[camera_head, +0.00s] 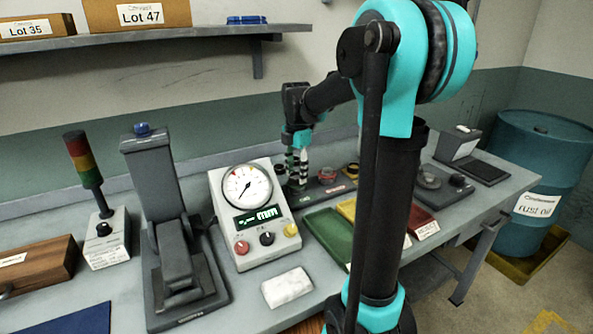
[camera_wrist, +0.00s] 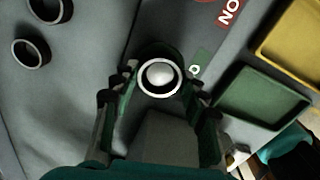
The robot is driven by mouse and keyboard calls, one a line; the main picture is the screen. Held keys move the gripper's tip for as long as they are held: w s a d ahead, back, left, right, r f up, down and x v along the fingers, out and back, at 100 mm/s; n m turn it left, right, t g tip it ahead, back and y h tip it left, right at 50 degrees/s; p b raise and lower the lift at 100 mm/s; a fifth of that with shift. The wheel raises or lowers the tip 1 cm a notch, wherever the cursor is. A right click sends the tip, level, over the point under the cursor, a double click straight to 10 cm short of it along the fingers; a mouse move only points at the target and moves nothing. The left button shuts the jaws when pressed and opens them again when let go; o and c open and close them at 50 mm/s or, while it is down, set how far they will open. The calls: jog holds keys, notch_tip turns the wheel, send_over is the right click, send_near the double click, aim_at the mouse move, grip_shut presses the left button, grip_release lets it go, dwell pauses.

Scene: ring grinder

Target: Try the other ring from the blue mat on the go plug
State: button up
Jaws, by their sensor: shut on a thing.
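My gripper (camera_head: 298,172) is at the back of the bench, pointing down over the plug gauge stand. In the wrist view its two fingers are shut on a dark ring (camera_wrist: 160,95) with a bright rim. The rounded silver top of the go plug (camera_wrist: 160,74) shows inside this ring, beside a small green label. How far down the plug the ring sits, I cannot tell. The red no-go label (camera_wrist: 231,13) is to the upper right. The blue mat (camera_head: 78,321) shows partly at the lower left of the head view, and its visible part is bare.
Two more rings, (camera_wrist: 50,9) and (camera_wrist: 30,53), stand apart on grey at the wrist view's left. Green (camera_head: 331,236) and yellow (camera_head: 347,209) trays lie right of the dial gauge box (camera_head: 253,214). A grey press-like fixture (camera_head: 166,222) stands left of it.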

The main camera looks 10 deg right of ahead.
jog(key=o, duration=1.3)
notch_tip(320, 180, up, 12)
